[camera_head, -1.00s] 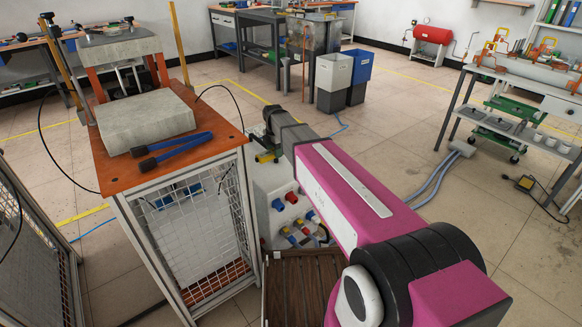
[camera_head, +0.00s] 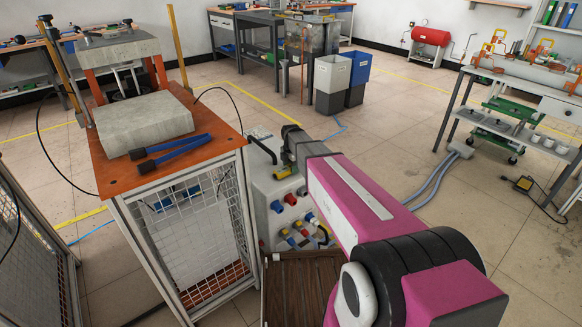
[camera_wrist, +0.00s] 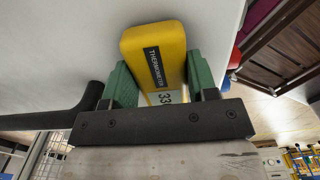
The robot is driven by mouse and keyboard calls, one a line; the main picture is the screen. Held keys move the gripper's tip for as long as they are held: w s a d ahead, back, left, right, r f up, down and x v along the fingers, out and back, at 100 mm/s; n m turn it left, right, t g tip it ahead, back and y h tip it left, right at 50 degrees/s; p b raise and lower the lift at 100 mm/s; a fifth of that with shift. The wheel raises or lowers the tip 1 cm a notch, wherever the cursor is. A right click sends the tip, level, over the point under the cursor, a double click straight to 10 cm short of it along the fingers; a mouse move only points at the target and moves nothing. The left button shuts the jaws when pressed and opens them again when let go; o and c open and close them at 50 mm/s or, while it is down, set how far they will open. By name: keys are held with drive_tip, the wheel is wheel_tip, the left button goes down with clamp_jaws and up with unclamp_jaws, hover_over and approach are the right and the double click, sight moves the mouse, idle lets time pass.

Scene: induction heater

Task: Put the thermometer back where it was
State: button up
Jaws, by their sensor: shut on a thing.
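The yellow thermometer (camera_wrist: 153,45), with a dark "THERMOMETER" label and a pale display, is between the green fingers of my gripper (camera_wrist: 158,82) in the wrist view. My gripper is shut on it. Its far end points at a pale, smooth surface; whether it touches that surface I cannot tell. In the head view, a small yellow part of the thermometer (camera_head: 283,173) shows at the end of my arm, above the pale heater cabinet (camera_head: 264,196). My gripper is mostly hidden there.
A black handle (camera_head: 262,149) rises from the cabinet, and it lies close left of my gripper in the wrist view (camera_wrist: 60,117). Coloured sockets (camera_head: 297,234) are on the cabinet's front. An orange-topped bench (camera_head: 106,171) with blue tongs (camera_head: 177,151) stands left.

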drive_tip(key=shift+f, duration=0.1)
drive_tip(key=o, duration=1)
wheel_tip(320, 180, up, 12)
drive_tip(key=shift+s+d+f+m, duration=1.25)
drive_tip(key=shift+s+d+m, duration=0.8)
drive_tip(key=shift+s+m, duration=2.15)
drive_tip(key=shift+s+d+f+m, duration=1.25)
drive_tip(key=shift+s+d+m, duration=0.75)
drive_tip(key=shift+s+m, duration=2.15)
drive_tip(key=shift+s+d+f+m, duration=1.25)
drive_tip(key=shift+s+d+m, duration=0.8)
drive_tip(key=shift+s+m, duration=2.15)
drive_tip(key=shift+s, duration=0.15)
